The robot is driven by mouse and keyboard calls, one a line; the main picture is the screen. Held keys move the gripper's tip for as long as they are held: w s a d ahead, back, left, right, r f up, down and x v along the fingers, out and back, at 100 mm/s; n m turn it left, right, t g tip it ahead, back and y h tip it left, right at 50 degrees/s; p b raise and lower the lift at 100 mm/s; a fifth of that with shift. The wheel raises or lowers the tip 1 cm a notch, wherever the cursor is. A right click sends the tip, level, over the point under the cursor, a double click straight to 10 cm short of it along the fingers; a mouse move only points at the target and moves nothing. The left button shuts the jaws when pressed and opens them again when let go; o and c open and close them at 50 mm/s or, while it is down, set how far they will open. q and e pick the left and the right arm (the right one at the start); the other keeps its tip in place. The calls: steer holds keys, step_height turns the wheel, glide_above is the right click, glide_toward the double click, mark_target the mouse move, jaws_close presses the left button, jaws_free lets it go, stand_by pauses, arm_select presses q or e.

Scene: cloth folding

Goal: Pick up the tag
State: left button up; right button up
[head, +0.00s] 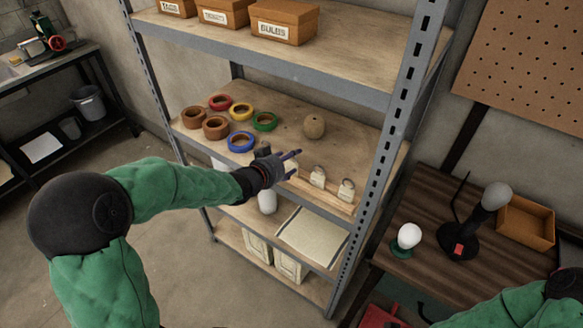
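Cream tags with small rings stand in a row along the front edge of the middle shelf. The middle tag (317,177) and the right tag (346,190) are in plain view. Another pale tag is partly hidden behind my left gripper (297,163). The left gripper reaches in from the left at the shelf's front edge, its purple fingers apart. I cannot tell whether the fingers touch the partly hidden tag. My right arm shows at the bottom right corner, and its gripper is out of view.
The grey rack post (395,130) stands right of the tags. A wooden table (440,235) with a lamp (487,205) and a white bulb (409,235) is at right.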

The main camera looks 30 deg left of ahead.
arm_select(q)
steer(key=c, duration=0.7)
